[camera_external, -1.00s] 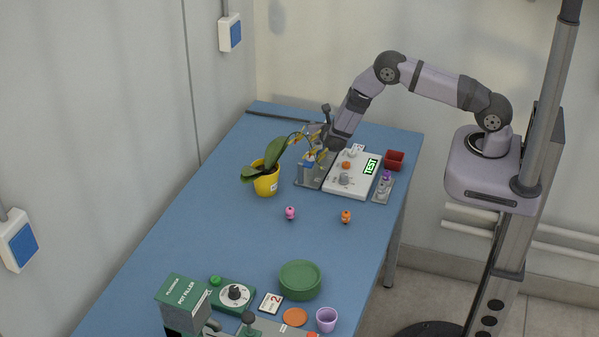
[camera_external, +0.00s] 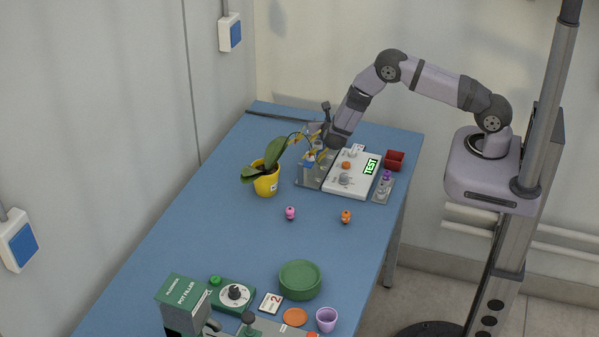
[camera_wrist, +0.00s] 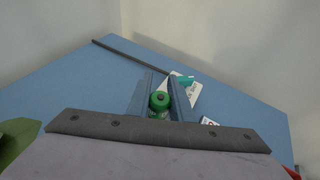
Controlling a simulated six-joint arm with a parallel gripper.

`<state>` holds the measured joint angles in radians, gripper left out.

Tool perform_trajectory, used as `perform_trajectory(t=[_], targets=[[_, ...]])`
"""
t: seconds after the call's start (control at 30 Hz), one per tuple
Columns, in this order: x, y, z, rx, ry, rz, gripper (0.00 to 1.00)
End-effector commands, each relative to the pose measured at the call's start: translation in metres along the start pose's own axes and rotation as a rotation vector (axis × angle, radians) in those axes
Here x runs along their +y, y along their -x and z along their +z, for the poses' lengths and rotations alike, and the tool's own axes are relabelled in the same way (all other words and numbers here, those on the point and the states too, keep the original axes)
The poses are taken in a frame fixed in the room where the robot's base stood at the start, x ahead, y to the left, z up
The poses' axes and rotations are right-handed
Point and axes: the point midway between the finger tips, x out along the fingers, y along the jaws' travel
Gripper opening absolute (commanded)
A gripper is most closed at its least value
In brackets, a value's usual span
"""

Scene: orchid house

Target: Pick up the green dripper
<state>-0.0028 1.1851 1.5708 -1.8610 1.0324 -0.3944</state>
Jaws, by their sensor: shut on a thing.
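The green dripper (camera_wrist: 159,99) shows in the wrist view as a round green knob with a small hole in its top. It sits between the two blue-grey fingers of my gripper (camera_wrist: 160,92), which are shut on it. In the outside view my gripper (camera_external: 318,153) is low at the far end of the blue table, beside the white panel. There the green dripper is hidden by the gripper and the yellow flowers, so I cannot tell whether it is clear of what lies beneath it.
An orchid in a yellow pot (camera_external: 266,184) stands close left of my gripper, its flower stem reaching across it. The white panel (camera_external: 350,176) with a lit TEST sign is to the right. Pink (camera_external: 290,213) and orange (camera_external: 346,217) drippers stand nearer on mostly clear table.

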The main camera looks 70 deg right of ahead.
Motion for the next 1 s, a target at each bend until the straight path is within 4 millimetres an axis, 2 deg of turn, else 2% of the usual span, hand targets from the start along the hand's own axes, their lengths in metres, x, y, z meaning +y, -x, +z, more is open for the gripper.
perform_trajectory(t=[0.27, 0.7, 1.0], targets=[[0.001, 0.009, 0.022, -0.002, -0.004, 0.001, 0.0], [0.001, 0.03, 0.072, -0.001, -0.004, 0.0, 0.0], [0.0, 0.035, 0.085, 0.0, 0.0, 0.0, 0.0]])
